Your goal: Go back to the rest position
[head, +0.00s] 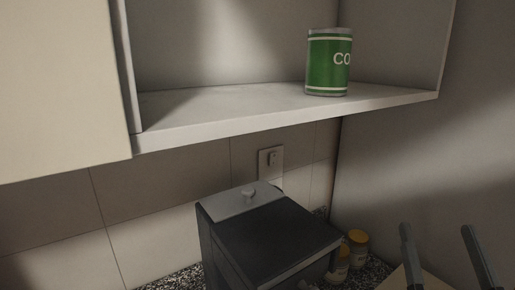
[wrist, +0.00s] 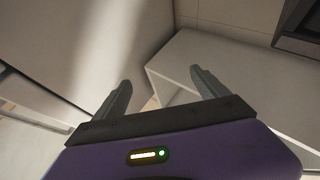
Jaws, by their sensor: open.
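My gripper (head: 436,229) shows at the lower right of the head view, with two separate fingers pointing up. It is below and to the right of the open shelf. The wrist view also shows my gripper (wrist: 160,77), its two dark fingers spread with nothing between them. A green can (head: 329,64) with white lettering stands upright on the shelf, apart from my gripper.
The white shelf (head: 240,115) spans the upper middle, beside a pale cabinet panel (head: 55,80). A dark boxy appliance (head: 270,235) stands on the speckled counter below. Small yellow-capped jars (head: 357,242) stand between the appliance and my gripper. A wall is at right.

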